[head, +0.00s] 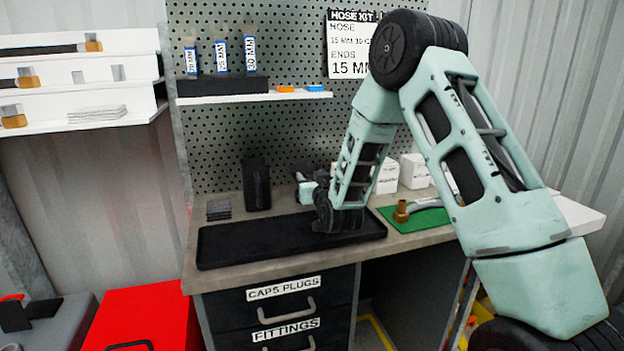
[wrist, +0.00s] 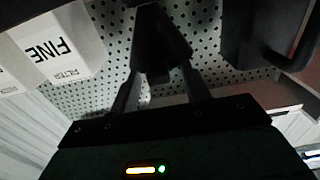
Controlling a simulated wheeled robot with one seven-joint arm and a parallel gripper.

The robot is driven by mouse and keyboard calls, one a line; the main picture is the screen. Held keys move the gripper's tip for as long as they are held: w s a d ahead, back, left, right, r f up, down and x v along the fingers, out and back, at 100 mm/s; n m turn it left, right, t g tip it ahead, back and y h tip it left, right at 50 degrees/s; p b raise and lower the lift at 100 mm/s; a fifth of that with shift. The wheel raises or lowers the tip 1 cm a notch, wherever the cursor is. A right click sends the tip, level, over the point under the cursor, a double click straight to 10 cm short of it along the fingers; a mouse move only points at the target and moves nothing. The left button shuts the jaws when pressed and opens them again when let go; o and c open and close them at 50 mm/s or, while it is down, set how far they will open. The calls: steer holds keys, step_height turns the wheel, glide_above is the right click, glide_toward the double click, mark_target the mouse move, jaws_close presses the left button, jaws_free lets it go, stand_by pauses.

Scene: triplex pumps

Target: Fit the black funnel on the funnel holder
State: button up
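My gripper (wrist: 160,75) reaches toward the pegboard above the back of the bench, its two fingers on either side of a dark tapered piece. This piece, which looks like the black funnel (wrist: 160,42), sits between the fingertips and appears held, narrowing toward the top of the wrist view. In the head view my gripper is small and partly hidden by my own wrist, so the funnel is not clear there. A tall black upright object (head: 256,184) stands at the back of the bench, left of my gripper. I cannot tell whether it is the funnel holder.
A long black tray (head: 225,245) lies along the bench front below my arm. White boxes (head: 413,171) stand at the back right, one marked FINE (wrist: 65,45). A brass fitting (head: 401,212) is on a green mat (head: 432,218). A shelf (head: 250,98) hangs above.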

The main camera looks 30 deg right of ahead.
step_height(320, 180, up, 10)
stand_by(0.6)
stand_by(0.4)
steer(key=s+a+f+n+g+y+p, duration=0.1)
steer(key=s+a+n+g+y+p, duration=0.15)
steer(key=s+a, duration=0.45)
steer(key=s+a+f+n+g+y+p, duration=0.1)
steer(key=s+a+n+g+y, duration=0.15)
steer(key=a, duration=0.85)
steer(key=s+a+f+n+g+y+p, duration=0.1)
steer(key=s+a+g+y, duration=0.25)
steer(key=s+a, duration=0.4)
steer(key=s+a+n+g+h+p, duration=0.1)
steer(key=s+g, duration=0.3)
steer(key=s, duration=0.9)
steer(key=s+a+n+g+h+p, duration=0.2)
steer(key=s+g, duration=0.3)
steer(key=s, duration=0.8)
steer(key=shift+a+f+n, duration=0.2)
steer(key=shift+a+n, duration=0.4)
steer(key=shift+n, duration=0.3)
steer(key=shift+w, duration=0.1)
steer(key=shift+c, duration=0.4)
